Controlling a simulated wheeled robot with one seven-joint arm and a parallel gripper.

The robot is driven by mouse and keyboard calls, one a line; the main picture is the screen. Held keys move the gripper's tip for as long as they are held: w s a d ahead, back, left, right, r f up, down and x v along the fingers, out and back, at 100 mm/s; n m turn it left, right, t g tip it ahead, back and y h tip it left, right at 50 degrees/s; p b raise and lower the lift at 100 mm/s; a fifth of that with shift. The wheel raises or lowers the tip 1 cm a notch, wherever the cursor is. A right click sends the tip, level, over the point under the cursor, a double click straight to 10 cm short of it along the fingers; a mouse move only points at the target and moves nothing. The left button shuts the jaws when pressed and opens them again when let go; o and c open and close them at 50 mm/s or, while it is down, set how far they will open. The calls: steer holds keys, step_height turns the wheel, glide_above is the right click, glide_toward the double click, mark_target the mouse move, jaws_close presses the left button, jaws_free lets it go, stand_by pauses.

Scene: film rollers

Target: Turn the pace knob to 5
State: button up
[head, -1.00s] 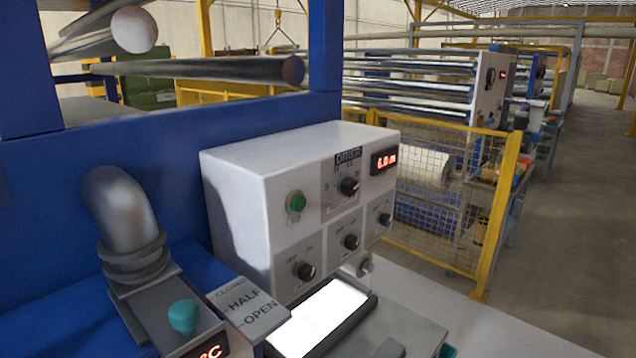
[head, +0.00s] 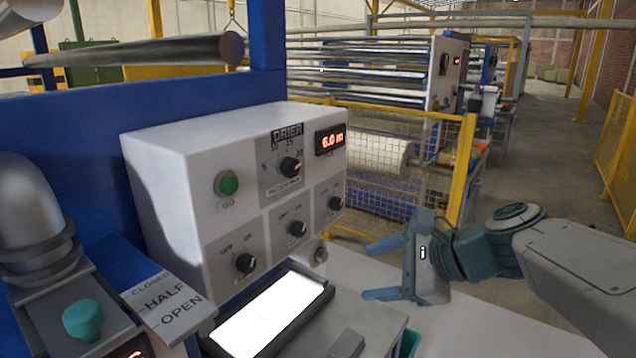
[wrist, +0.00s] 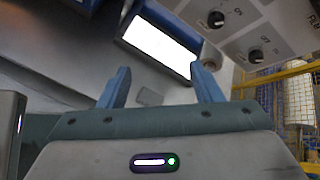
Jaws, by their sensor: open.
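The pace knob (head: 290,167) is a black knob on a dial plate at the upper middle of the white drier panel (head: 172,160) in the head view. Small numbers ring it, with 5 on its left side; I cannot tell exactly where it points. A red display (head: 331,140) beside it reads about 6.0 m. My gripper (head: 370,270) is open and empty, to the right of the panel and lower than the knob, apart from it. In the wrist view my gripper (wrist: 160,70) shows its two blue fingers spread; the pace knob does not show there.
A green button (head: 227,184) sits left of the knob. Several black knobs, one at the lower left (head: 245,263), line the panel's lower part. A bright white screen (head: 270,315) lies below. A yellow mesh fence (head: 375,170) stands behind.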

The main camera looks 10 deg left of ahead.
mark_target(295, 170)
steer(key=w+a+r+m+t+y+b, duration=0.25)
steer(key=w+a+r+m+y, duration=0.3)
steer(key=w+r+m, duration=0.4)
steer(key=shift+m+y, duration=0.25)
steer(key=shift+y, duration=0.1)
steer(key=p+x, duration=0.1)
steer(key=x, duration=0.3)
steer(key=p+x, duration=0.1)
steer(key=x, duration=0.4)
steer(key=p+x, duration=0.1)
steer(key=x, duration=0.3)
steer(key=shift+w+a+f, duration=0.1)
steer(key=shift+w+f, duration=0.1)
steer(key=shift+w, duration=0.15)
steer(key=shift+c, duration=0.3)
steer(key=c, duration=0.9)
